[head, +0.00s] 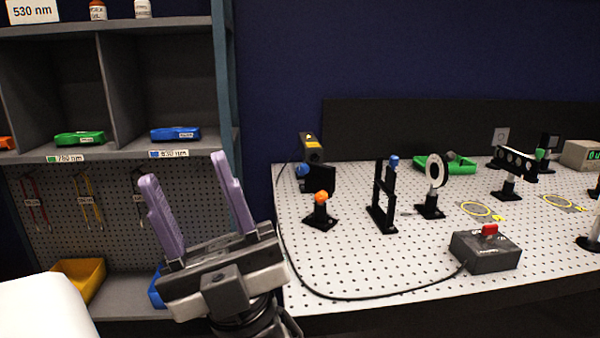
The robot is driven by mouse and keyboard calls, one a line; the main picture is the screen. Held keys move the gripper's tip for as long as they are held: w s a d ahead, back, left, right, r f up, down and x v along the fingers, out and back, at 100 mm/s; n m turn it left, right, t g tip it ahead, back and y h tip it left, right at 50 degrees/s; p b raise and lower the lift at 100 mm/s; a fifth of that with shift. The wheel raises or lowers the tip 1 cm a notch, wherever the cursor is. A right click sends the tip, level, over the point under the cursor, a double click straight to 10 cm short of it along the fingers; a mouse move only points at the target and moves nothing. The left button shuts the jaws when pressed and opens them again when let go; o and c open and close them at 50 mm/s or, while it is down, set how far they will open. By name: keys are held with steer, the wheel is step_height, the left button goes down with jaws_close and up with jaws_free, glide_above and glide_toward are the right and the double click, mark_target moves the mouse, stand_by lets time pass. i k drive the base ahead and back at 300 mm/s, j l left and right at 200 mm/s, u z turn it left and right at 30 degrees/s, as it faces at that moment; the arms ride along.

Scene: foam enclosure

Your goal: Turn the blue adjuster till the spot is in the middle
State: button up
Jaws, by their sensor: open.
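A blue adjuster knob (393,161) sits on top of an upright black mount (382,205) on the pegboard table. A second blue knob (302,170) shows beside the black laser-like box at the table's back left, and I cannot tell for certain which one is meant. A white round disc (436,171) on a black stand is right of the mount. I cannot make out a light spot on it. My gripper (184,168) is open and empty, its purple fingers pointing up in front of the shelf, well left of both blue knobs.
An orange-knobbed mount (320,211) stands on the table's left. A dark box with a red switch (488,248) is at the front, its cable looping along the front-left table. A green tray (448,165) lies behind. The shelf (108,95) holds green and blue cases.

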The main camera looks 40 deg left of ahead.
mark_target(302, 169)
steer(key=k+j, duration=0.1)
steer(key=j, duration=0.25)
steer(key=k+j, duration=0.1)
steer(key=j, duration=0.65)
steer(key=k+j, duration=0.15)
steer(key=j, duration=0.2)
steer(key=z, duration=0.05)
